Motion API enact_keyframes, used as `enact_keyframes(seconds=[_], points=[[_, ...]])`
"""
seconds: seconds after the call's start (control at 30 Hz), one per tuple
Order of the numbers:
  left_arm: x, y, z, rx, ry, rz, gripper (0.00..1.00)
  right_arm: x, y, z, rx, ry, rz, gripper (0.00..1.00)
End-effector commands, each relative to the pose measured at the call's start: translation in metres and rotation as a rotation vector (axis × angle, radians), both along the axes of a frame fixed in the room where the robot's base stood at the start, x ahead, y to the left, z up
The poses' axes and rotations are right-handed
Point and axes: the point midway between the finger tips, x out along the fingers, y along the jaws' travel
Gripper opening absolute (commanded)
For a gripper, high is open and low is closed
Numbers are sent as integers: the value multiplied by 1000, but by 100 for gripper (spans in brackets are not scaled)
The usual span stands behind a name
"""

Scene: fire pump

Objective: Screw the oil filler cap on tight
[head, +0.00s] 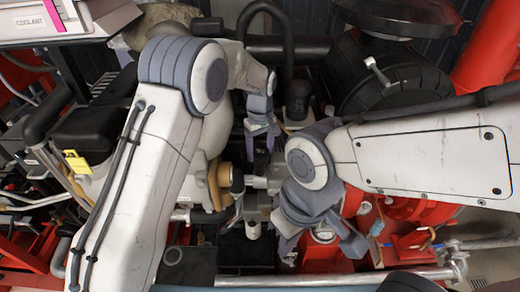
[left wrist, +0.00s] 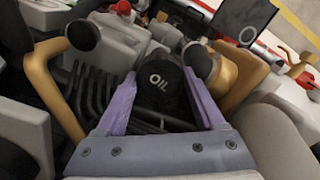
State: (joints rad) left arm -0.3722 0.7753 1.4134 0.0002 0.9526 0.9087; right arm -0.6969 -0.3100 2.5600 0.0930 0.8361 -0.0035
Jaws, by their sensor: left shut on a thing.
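The oil filler cap (left wrist: 160,86) is round and black with the white word OIL. In the left wrist view it sits between the two purple-grey fingers of my left gripper (left wrist: 163,100), which is shut on it. In the head view my left gripper (head: 262,135) points down into the engine at the middle, and I cannot make out the cap there. The filler neck under the cap is hidden, so I cannot tell how the cap is seated. My right gripper (head: 320,250) is lower in the head view, its fingers spread and nothing between them.
Engine parts crowd around both grippers. A large black air filter housing (head: 400,75) stands at the upper right. Red pump parts (head: 405,210) and a silver pipe (head: 350,277) lie at the lower right.

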Motion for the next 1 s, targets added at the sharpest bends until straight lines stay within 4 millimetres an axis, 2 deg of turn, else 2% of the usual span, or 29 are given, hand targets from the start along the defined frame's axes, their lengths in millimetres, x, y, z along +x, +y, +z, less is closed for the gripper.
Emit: enact_keyframes(seconds=[0.07,0.1,0.27,0.3,0.47,0.7,1.0], points=[[0,0,0,0,0,0,6,0,0,1,0,0,0,0],[0,0,0,0,0,0,67,0,0,1,0,0,0,0],[0,0,0,0,0,0,5,0,0,0,0,0,0,0],[0,0,0,0,0,0,0,0,0,0,0,0,0,0],[0,0,1,0,0,-41,0,0,0,3,0,0,0,0],[0,0,1,0,0,-280,0,0,0,9,0,0,0,0],[0,0,0,0,-1,-304,0,0,0,8,0,0,0,0]])
